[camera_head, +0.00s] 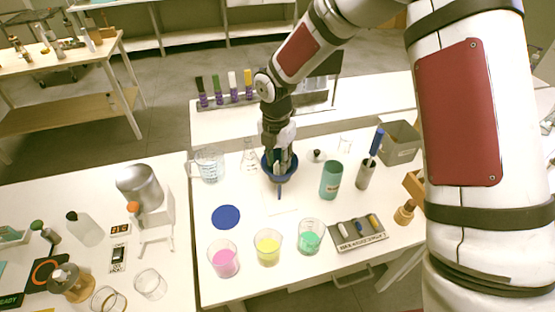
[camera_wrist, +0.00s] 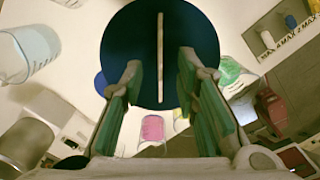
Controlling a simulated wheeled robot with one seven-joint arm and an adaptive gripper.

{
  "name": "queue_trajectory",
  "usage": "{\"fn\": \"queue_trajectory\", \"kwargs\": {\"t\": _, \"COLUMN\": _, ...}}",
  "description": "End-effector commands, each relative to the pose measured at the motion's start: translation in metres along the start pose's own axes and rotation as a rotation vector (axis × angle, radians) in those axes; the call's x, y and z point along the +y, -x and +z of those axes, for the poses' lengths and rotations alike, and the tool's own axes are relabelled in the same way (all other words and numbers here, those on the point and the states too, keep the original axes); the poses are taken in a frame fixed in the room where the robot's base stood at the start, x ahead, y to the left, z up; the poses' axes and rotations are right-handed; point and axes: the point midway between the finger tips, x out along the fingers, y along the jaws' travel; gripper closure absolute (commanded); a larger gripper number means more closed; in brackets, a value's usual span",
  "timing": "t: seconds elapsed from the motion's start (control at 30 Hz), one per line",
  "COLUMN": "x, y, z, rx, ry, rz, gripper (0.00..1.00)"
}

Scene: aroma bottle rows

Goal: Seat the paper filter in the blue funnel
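The blue funnel (camera_head: 268,165) is at the middle of the white table in the head view, its stem pointing down; its support is unclear. In the wrist view the funnel (camera_wrist: 135,45) is a large dark blue round. A thin pale strip (camera_wrist: 160,60), apparently the paper filter seen edge-on, stands across the middle of that round. My gripper (camera_head: 281,160) is directly over the funnel, with its fingers reaching down at the mouth. In the wrist view my gripper (camera_wrist: 161,68) has its fingers apart, one on each side of the strip, with a gap to it. How deep the filter sits is unclear.
A glass jug (camera_head: 208,165) and flask (camera_head: 250,157) stand left of the funnel; a teal cup (camera_head: 331,180) stands right. Beakers of pink (camera_head: 223,260), yellow (camera_head: 267,247) and green (camera_head: 309,237) liquid line the front. A flat blue disc (camera_head: 226,217) lies at front left.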

Motion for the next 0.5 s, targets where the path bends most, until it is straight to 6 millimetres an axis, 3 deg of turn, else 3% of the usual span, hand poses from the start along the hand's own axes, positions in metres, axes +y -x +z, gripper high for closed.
{"fn": "queue_trajectory", "kwargs": {"t": 0.27, "x": 0.000, "y": 0.003, "z": 0.001, "rx": -0.001, "ry": 0.000, "rz": 0.001, "gripper": 0.72}}
{"fn": "queue_trajectory", "kwargs": {"t": 0.5, "x": 0.001, "y": 0.038, "z": 0.001, "rx": -0.003, "ry": -0.002, "rz": 0.003, "gripper": 0.72}}
